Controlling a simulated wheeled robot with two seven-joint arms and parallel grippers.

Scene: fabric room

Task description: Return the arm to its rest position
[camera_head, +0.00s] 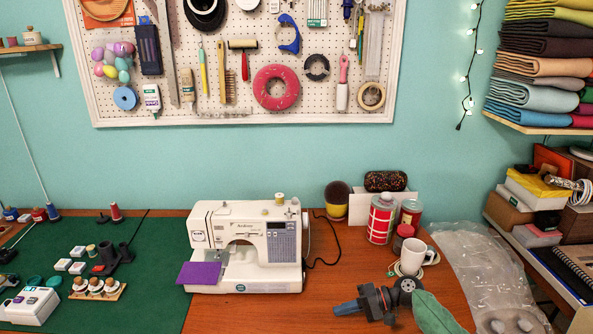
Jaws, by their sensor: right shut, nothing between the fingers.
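My right gripper (347,307) is in the head view at the lower middle, over the wooden table (325,275). It points left, with its fingers shut and nothing between them. It is to the right of the white sewing machine (245,245) and apart from it in the picture. My left gripper is not in view.
A white mug (413,257), red-and-white can (381,219) and smaller tins stand behind my right gripper. A purple cloth (199,273) lies at the sewing machine. A green mat (140,300) with small sewing items is at left. Crumpled clear plastic (480,265) lies at right.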

